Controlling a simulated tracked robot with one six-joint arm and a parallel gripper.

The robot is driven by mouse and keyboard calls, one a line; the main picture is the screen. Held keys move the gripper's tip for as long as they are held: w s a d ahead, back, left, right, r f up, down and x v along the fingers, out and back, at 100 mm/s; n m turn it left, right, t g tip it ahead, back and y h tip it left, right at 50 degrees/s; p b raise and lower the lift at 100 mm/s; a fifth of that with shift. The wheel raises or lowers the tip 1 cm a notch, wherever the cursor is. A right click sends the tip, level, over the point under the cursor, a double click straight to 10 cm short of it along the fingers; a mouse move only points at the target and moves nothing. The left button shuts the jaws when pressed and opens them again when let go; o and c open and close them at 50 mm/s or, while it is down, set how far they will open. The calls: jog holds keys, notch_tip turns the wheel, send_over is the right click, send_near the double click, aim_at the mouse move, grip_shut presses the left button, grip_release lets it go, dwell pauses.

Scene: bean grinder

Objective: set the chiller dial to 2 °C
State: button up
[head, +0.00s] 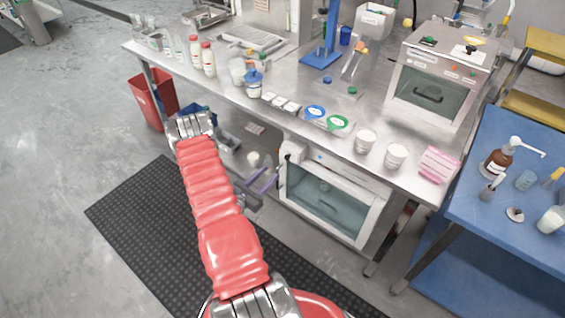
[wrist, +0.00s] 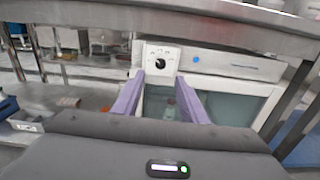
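The chiller is a white box with a glass door (head: 330,195) under the steel bench in the head view. In the wrist view its white frame and door (wrist: 245,103) fill the middle. The dial (wrist: 160,63) is a round black knob on a white panel at the chiller's upper left. Its setting is too small to read. My gripper (head: 264,179) has purple fingers and is just left of the chiller in the head view. In the wrist view my gripper (wrist: 160,77) is open and empty, its fingers pointing at the chiller just below the dial, apparently short of it.
The steel bench top (wrist: 190,18) overhangs the chiller. A blue round mark (wrist: 196,59) sits right of the dial. Bench legs stand either side. A blue cart (head: 490,190) is at the right and a red bin (head: 152,98) at the left.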

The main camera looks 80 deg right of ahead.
aim_at(286, 158)
jog(key=x, duration=0.9)
jog(key=shift+s+d, duration=0.2)
jog(key=shift+d, duration=0.1)
jog(key=shift+c, duration=0.5)
grip_shut()
jog(key=shift+a, duration=0.15)
